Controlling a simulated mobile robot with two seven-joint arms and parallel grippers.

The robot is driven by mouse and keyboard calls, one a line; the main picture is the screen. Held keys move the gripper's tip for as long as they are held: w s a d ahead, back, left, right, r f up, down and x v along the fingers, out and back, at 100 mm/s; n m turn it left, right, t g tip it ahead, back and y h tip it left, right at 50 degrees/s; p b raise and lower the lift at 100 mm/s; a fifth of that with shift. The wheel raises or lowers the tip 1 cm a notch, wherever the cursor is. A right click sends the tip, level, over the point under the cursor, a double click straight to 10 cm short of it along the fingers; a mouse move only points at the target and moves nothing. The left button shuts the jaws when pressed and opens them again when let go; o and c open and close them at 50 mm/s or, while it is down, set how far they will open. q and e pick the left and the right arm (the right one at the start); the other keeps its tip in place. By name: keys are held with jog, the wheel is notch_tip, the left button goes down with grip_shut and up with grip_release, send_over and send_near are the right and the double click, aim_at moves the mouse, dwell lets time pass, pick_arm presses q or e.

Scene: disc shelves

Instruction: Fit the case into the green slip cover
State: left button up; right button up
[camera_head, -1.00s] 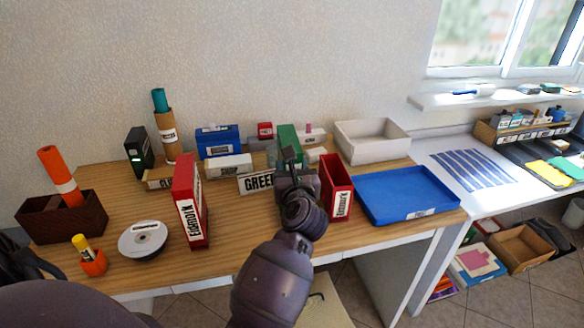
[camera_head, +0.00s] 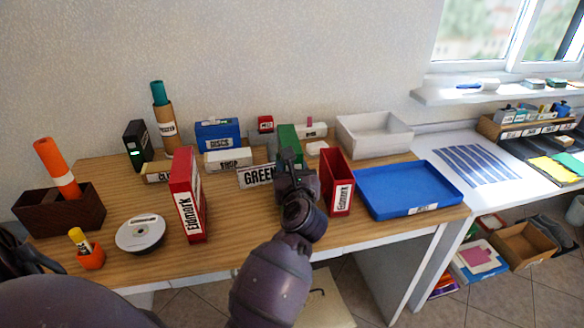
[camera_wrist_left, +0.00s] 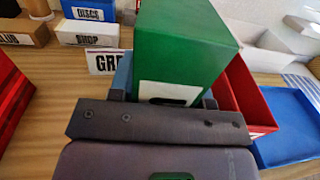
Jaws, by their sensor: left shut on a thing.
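A green box (camera_head: 288,138) stands upright behind my left gripper (camera_head: 290,172), near the middle of the wooden table. In the left wrist view the green box (camera_wrist_left: 185,45) sits between the fingers of the left gripper (camera_wrist_left: 165,95), which is shut on it. Its top looks closed, and a white label shows on the near side. I cannot tell whether it is the case or the green slip cover, as the gripper hides its lower part. No second green box shows clearly. My right gripper is not in view.
A red open-topped sleeve (camera_head: 337,182) stands close to the right of the gripper. A blue tray (camera_head: 408,188) lies further right. A red case (camera_head: 187,195) stands to the left, and a GREEN sign (camera_head: 257,176) is just behind. Table is clear between red case and gripper.

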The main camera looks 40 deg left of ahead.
pick_arm(q)
jog(key=shift+f, duration=0.4)
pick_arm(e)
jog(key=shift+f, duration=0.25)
pick_arm(q)
jog(key=o, duration=1.3)
jog(key=shift+c, duration=0.2)
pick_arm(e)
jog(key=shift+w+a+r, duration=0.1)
pick_arm(q)
jog(key=shift+d, duration=0.1)
